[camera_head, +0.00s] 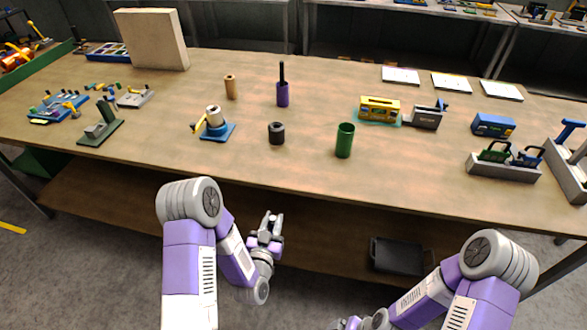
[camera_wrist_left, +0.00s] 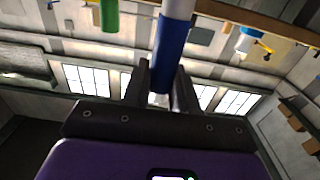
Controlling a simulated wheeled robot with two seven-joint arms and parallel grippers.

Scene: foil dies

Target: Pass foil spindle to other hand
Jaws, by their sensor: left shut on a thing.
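My left gripper (camera_head: 268,226) is held out in front of the table's near edge, in the lower middle of the head view. In the left wrist view its two dark fingers (camera_wrist_left: 162,88) are shut on a round rod, which I take to be the foil spindle (camera_wrist_left: 170,50). The rod has a blue section between the fingers and a pale section running out of the top of the picture. In the head view I cannot make out the rod clearly at the gripper. My right arm comes in at lower right, and its fingers are not visible at the bottom edge.
On the wooden table (camera_head: 310,185) stand a green cup (camera_head: 345,141), a black cylinder (camera_head: 276,133), a purple holder with a black rod (camera_head: 283,94), a tan cylinder (camera_head: 231,87) and a blue-based fixture (camera_head: 217,131). A black bin (camera_head: 397,255) sits below. The table's front strip is clear.

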